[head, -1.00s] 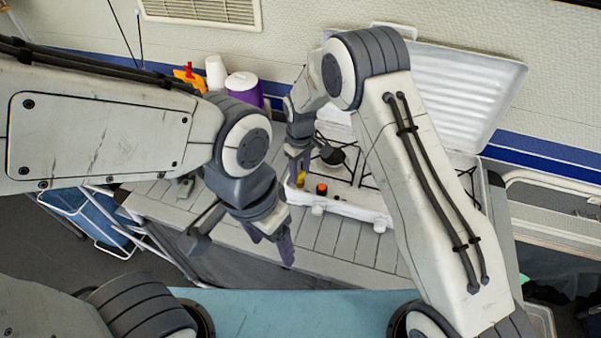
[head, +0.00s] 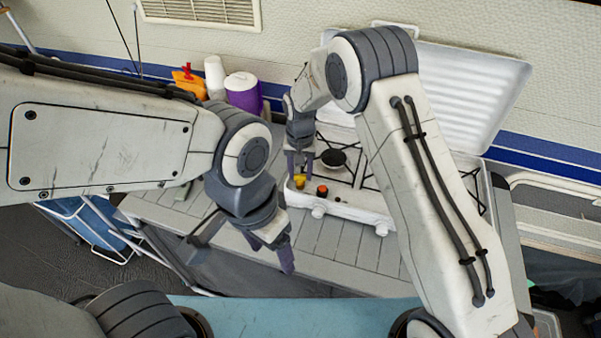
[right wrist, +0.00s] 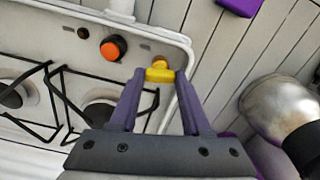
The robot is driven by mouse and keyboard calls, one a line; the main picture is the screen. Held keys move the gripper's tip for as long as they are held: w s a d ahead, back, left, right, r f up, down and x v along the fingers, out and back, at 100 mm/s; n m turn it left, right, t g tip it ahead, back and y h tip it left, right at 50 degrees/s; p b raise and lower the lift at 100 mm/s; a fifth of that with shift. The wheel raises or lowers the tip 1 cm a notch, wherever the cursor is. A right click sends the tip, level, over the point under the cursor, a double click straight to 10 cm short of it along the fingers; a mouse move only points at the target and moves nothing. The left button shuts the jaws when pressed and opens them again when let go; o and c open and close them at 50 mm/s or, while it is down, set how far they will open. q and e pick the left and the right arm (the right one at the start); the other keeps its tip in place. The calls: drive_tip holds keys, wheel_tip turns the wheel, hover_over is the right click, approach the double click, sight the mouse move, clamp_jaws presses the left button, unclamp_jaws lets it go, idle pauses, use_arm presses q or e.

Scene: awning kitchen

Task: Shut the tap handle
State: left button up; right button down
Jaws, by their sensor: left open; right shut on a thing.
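The yellow tap handle (right wrist: 160,72) sits at the front corner of the white stove (right wrist: 60,62), between my right fingertips in the right wrist view. My right gripper (right wrist: 156,75) is shut on it. In the head view my right gripper (head: 298,170) points down at the small yellow handle (head: 299,181), and its fingers partly cover the area behind it. My left gripper (head: 277,252) is open and empty, over the front of the slatted counter, apart from the stove.
An orange-topped knob (right wrist: 113,47) is close beside the yellow handle. Black pan supports (head: 352,165) and the raised stove lid (head: 465,90) stand behind. The slatted counter (head: 335,240) in front is clear.

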sight(300, 175)
drive_tip(key=shift+r+m, duration=0.1)
drive_tip(key=shift+m, duration=1)
drive_tip(key=shift+w, duration=0.1)
drive_tip(key=c, duration=0.6)
unclamp_jaws()
drive_tip(key=shift+c, duration=0.2)
wheel_tip(300, 175, up, 10)
drive_tip(key=b, duration=0.2)
drive_tip(key=shift+r, duration=0.2)
